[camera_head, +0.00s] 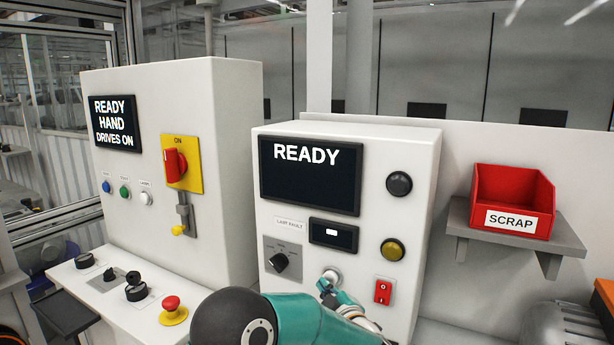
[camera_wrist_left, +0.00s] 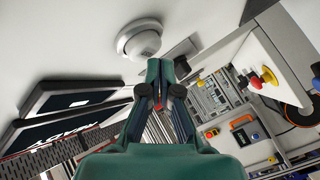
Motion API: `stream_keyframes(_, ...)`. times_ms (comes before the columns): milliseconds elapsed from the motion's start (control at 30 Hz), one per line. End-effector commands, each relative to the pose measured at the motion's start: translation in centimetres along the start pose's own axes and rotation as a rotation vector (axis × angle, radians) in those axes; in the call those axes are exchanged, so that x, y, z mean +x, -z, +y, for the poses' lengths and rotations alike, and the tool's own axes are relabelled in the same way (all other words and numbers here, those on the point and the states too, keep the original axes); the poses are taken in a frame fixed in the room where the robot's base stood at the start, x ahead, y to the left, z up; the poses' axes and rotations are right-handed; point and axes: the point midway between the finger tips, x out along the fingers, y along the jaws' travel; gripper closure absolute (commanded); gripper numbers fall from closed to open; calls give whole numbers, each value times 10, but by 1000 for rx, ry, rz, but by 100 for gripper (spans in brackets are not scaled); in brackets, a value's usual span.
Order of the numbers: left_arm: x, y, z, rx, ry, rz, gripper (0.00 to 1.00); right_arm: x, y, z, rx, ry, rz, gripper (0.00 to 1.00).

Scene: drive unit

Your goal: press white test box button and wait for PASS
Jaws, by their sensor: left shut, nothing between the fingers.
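The test box (camera_head: 418,160) is a white cabinet whose dark display (camera_head: 310,178) reads READY. Its round white button (camera_head: 332,274) sits low on the front face, partly behind my left gripper (camera_head: 327,288). In the left wrist view the white button (camera_wrist_left: 140,40) is large, just beyond and a little left of the shut, empty tips of the left gripper (camera_wrist_left: 161,68). I cannot tell whether the tips touch it. My right gripper is in neither view.
Near the button are a selector knob (camera_head: 279,262), a yellow button (camera_head: 392,250), a black button (camera_head: 399,184) and a red switch (camera_head: 383,291). A control cabinet (camera_head: 225,150) reads READY HAND DRIVES ON. A red emergency stop (camera_head: 172,304) and red SCRAP bin (camera_head: 515,192) flank the box.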

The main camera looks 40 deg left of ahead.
Motion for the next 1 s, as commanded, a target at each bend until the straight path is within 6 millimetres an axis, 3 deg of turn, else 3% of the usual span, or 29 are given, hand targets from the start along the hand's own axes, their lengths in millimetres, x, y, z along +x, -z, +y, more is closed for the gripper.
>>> stream_keyframes(1000,5,-5,4,-1,0,-2,100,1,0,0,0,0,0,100)
